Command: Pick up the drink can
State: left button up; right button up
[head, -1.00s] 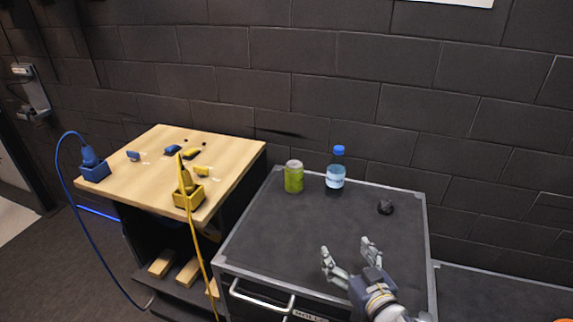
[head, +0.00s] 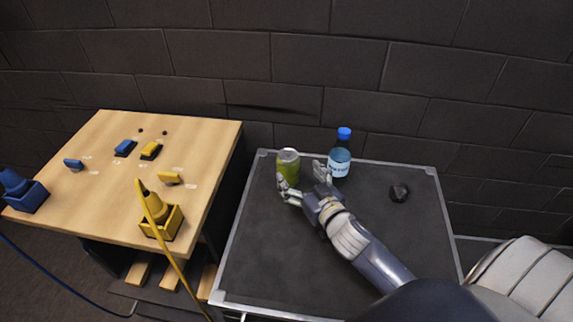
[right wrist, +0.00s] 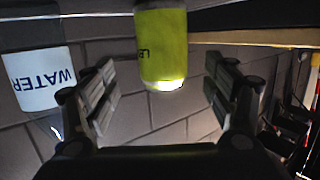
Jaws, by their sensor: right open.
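The drink can (head: 288,165) is yellow-green with a silver top and stands upright at the back left of the dark cart top. My right gripper (head: 304,180) is open at the can's front right, with one finger in front of the can's lower part and the other to its right, near the bottle. In the right wrist view the can (right wrist: 161,45) appears upside down between the two open fingers (right wrist: 158,100), apart from both. My left gripper is not in view.
A water bottle (head: 340,157) with a blue cap stands just right of the can, close to my right gripper; its label shows in the right wrist view (right wrist: 38,80). A wooden table (head: 110,195) with blue and yellow parts stands left.

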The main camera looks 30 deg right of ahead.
aim_at(293, 172)
jog(key=w, duration=0.2)
jog(key=shift+w+f+p, duration=0.3)
jog(key=shift+w+f, duration=0.05)
jog(key=shift+w, duration=0.05)
jog(key=w, duration=0.1)
jog(key=w+f+p, duration=0.1)
jog(key=w, duration=0.1)
jog(key=shift+w+f, duration=0.2)
jog(key=shift+w, duration=0.4)
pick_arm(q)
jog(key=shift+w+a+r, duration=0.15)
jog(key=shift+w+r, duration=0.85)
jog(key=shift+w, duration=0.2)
pick_arm(e)
jog(key=shift+c, duration=0.6)
